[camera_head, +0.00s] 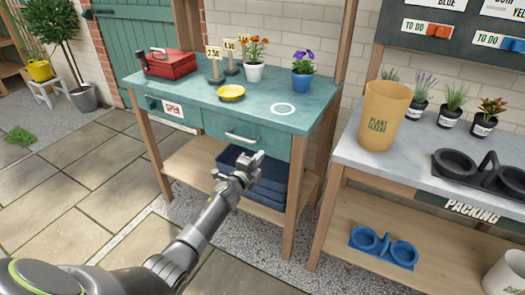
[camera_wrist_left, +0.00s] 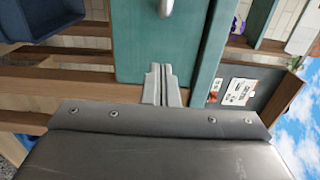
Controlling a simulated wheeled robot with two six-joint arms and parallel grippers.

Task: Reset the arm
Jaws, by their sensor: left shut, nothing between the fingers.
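My left gripper (camera_head: 246,168) is in front of the teal potting table, below its drawer, with the arm reaching in from the lower left. It is shut and empty. In the left wrist view its two fingers (camera_wrist_left: 161,84) lie together, pointing toward the teal drawer front (camera_wrist_left: 138,40). Part of the drawer handle (camera_wrist_left: 166,8) shows at the top of that view. In the head view the drawer handle (camera_head: 241,137) is just above the gripper, and the fingers look apart from it. My right gripper is not in view.
At right, the packing bench (camera_head: 350,150) bears a plant sleeve (camera_head: 384,115). The paving at left is mostly clear.

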